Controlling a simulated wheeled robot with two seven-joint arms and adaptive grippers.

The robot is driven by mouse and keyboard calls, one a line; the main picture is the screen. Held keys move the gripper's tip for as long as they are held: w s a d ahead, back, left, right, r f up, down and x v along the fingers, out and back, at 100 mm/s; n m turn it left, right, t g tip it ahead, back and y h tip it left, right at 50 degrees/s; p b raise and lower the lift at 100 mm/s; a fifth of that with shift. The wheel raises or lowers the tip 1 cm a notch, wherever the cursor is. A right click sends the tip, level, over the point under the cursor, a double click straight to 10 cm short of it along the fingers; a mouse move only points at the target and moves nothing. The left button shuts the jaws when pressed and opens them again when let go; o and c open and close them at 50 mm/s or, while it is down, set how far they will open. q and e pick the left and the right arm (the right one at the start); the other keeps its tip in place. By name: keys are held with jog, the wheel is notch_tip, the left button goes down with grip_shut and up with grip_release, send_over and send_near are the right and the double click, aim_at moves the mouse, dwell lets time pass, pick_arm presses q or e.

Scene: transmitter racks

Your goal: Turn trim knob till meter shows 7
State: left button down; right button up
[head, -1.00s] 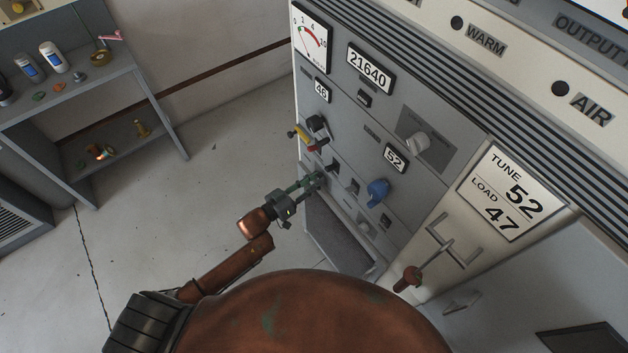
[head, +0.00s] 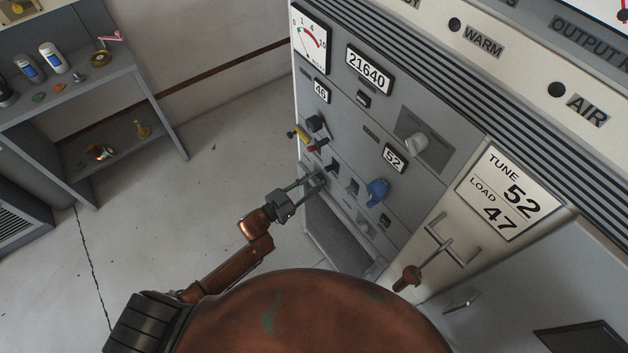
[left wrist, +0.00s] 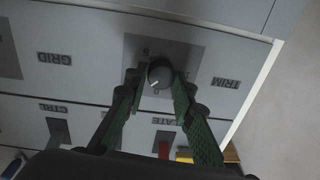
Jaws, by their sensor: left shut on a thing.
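The trim knob (left wrist: 160,75) is a dark round knob with a white pointer line, on a grey plate beside the word TRIM in the left wrist view. My left gripper (left wrist: 157,88) has its green fingers on both sides of the knob and is shut on it. In the head view my left gripper (head: 316,181) reaches the lower left of the grey rack panel, and its fingers largely hide the knob. The meter (head: 311,40) is a white dial with a red arc at the panel's top left. Its exact reading is too small to tell. My right gripper is not seen.
A blue knob (head: 377,191), a pale knob (head: 416,144) and a red and yellow part (head: 305,139) stick out from the panel nearby. A metal handle (head: 440,245) is at the right. A shelf unit (head: 95,90) stands far left; the floor between is clear.

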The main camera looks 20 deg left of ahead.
pick_arm(q)
jog(key=shift+m, duration=0.5)
jog(key=c, duration=1.6)
grip_release()
jog(key=v, duration=1.2)
jog(key=shift+w, duration=0.1)
